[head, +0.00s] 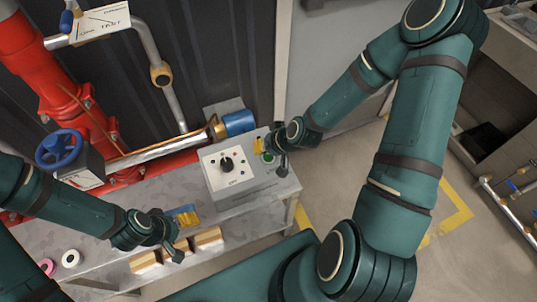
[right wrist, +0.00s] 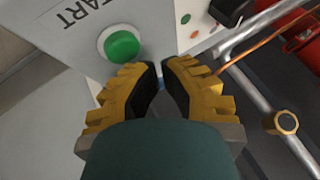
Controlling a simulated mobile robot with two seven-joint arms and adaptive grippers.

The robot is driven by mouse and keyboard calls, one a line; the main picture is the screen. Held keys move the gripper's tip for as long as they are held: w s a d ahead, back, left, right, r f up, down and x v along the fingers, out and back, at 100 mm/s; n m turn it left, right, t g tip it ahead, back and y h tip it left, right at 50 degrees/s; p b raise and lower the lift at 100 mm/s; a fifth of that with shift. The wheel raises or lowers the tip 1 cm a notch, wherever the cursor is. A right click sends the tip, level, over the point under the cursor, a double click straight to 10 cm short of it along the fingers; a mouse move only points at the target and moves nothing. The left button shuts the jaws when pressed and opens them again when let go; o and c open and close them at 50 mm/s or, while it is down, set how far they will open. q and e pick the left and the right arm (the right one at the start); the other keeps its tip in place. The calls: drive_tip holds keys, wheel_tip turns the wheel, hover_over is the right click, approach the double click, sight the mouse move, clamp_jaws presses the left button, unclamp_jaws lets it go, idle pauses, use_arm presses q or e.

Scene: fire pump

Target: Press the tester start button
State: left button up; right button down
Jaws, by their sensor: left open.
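The tester is a light grey box with a black knob (head: 227,164) on its top panel. Its green start button (head: 268,158) is on the side face toward the right. The button (right wrist: 121,45) shows large in the right wrist view, below the lettering START. My right gripper (head: 260,146) is beside the tester, near the button. In the right wrist view its yellow fingers (right wrist: 160,72) are close together with a narrow gap and nothing between them. The button lies just beyond and left of the fingertips; contact does not show. My left gripper (head: 183,231) is open over the bench.
The grey bench (head: 255,213) carries the tester, wooden blocks (head: 146,262) and a white roll (head: 71,258). Red piping (head: 45,70), a blue valve wheel (head: 59,148) and a pipe with a blue end (head: 238,123) stand behind. Open floor lies right of the bench.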

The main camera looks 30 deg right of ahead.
sight(264, 155)
drive_tip(key=shift+f, duration=0.1)
drive_tip(key=shift+f+b, duration=0.4)
drive_tip(key=shift+b, duration=0.1)
drive_tip(key=shift+f+b, duration=0.45)
drive_tip(key=shift+f, duration=0.05)
idle(0.8)
drive_tip(key=shift+r, duration=0.1)
drive_tip(key=shift+r+p, duration=0.7)
drive_tip(key=shift+r, duration=0.2)
drive_tip(key=shift+r+p, duration=1.85)
drive_tip(key=shift+r, duration=0.7)
